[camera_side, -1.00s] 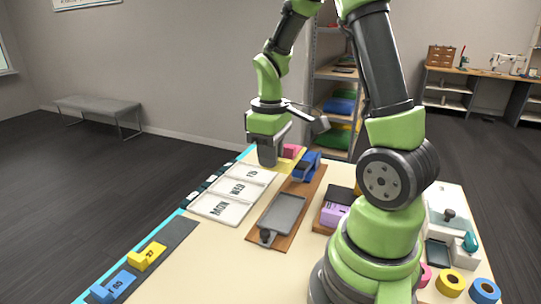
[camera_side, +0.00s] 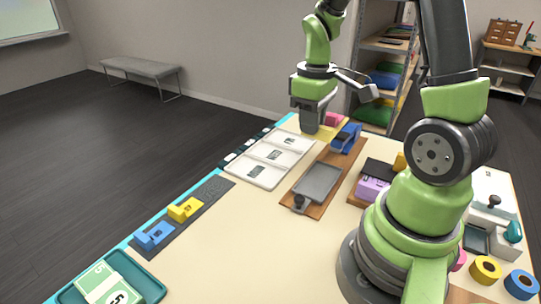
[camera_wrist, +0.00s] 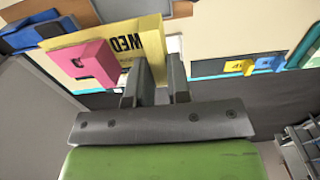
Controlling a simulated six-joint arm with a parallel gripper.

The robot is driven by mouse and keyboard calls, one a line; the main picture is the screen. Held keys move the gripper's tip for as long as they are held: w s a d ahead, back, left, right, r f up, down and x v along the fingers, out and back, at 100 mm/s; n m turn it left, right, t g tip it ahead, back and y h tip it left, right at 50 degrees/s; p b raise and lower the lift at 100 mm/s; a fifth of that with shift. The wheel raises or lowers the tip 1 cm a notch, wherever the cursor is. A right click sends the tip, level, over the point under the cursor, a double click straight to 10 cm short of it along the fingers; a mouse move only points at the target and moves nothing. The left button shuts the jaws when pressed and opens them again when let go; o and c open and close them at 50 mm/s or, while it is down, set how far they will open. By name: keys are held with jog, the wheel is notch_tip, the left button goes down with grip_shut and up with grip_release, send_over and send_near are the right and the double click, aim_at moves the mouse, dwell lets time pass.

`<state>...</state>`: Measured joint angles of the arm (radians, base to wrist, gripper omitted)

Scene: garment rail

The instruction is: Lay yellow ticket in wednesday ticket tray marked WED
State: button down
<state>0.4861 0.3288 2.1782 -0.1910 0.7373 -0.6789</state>
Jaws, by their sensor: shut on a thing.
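The yellow ticket is a flat card printed WED, seen in the wrist view (camera_wrist: 152,42) between my gripper's fingers (camera_wrist: 158,80). My gripper is shut on its edge. In the side view my gripper (camera_side: 313,130) is low at the table's far end, and the ticket (camera_side: 334,130) shows to its right. Three white trays stand in a row left of my gripper. The WED tray is the middle one (camera_side: 258,153), between the MON tray and the far tray; their labels are small now. Whether the ticket touches the table is unclear.
A pink block (camera_wrist: 95,65) overlaps the ticket in the wrist view. A blue tool (camera_side: 345,138) stands right of my gripper. A wooden board (camera_side: 322,205) with a grey plate lies nearer. Yellow (camera_side: 185,209) and blue (camera_side: 153,235) blocks sit on a dark strip at the left.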

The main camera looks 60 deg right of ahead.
jog(key=w+d+f+n, duration=0.3)
jog(key=w+d+n, duration=0.15)
jog(key=n, duration=1.35)
send_over(289, 163)
notch_tip(289, 163, down, 4)
jog(key=shift+f, duration=3.95)
jog(key=shift+f, duration=0.25)
jog(key=c, duration=0.5)
grip_release()
jog(key=shift+r, duration=0.1)
